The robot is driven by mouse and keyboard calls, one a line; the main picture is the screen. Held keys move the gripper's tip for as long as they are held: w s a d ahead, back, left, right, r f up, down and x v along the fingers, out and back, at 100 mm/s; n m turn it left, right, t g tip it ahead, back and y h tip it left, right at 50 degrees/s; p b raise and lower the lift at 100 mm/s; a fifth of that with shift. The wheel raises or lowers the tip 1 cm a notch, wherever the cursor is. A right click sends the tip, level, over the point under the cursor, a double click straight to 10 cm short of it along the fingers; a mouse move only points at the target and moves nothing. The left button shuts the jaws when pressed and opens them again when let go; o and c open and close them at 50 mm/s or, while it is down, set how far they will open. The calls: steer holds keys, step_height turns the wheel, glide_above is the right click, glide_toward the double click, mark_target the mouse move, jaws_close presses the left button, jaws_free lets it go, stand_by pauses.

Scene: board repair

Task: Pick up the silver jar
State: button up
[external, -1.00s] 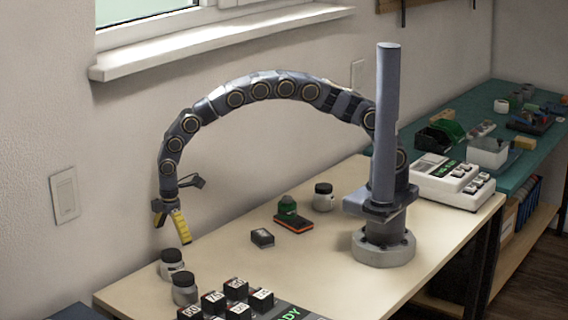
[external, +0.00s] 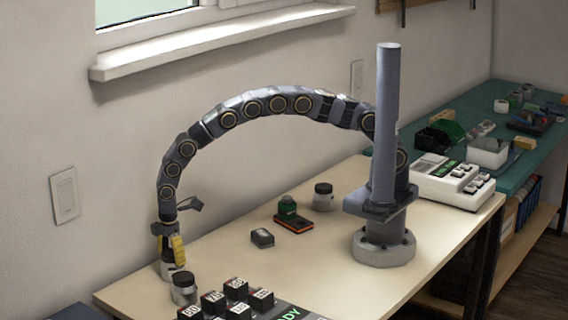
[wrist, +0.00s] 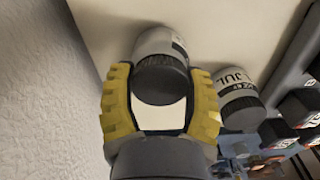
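Three similar pale grey jars with dark lids are in view; I cannot tell which is the silver one. One jar (external: 167,270) stands at the table's far left corner, and it also shows in the wrist view (wrist: 163,42). My gripper (external: 171,258) points down over this jar, hiding its upper part. In the wrist view my gripper (wrist: 160,74) has its yellow fingers spread on either side of the dark lid; contact is not clear. A second jar (external: 184,289) stands close beside it, with a label in the wrist view (wrist: 240,88). A third jar (external: 323,197) stands near the wall.
Several black labelled blocks (external: 236,290) stand at the table's front, near the second jar. A green-topped item on an orange-edged base (external: 292,218) and a small dark box (external: 262,238) lie mid-table.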

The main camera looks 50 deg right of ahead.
mark_target(171, 252)
steer(key=shift+r, duration=0.1)
steer(key=shift+r, duration=0.35)
step_height(171, 252, up, 3)
steer(key=shift+w+f, duration=0.1)
steer(key=shift+f, duration=0.1)
steer(key=s+d+r, duration=0.9)
steer(key=d+r, duration=0.1)
steer(key=d, duration=0.1)
steer(key=s+d, duration=0.6)
steer(key=s, duration=0.3)
steer(key=w+a+f, duration=0.2)
steer(key=a+f, duration=0.1)
steer(key=w+a+f, duration=0.3)
steer(key=a+f, duration=0.1)
steer(key=w+a+f, duration=0.3)
steer(key=shift+a+f, duration=0.15)
steer(key=shift+a, duration=0.25)
steer(key=shift+f, duration=1.45)
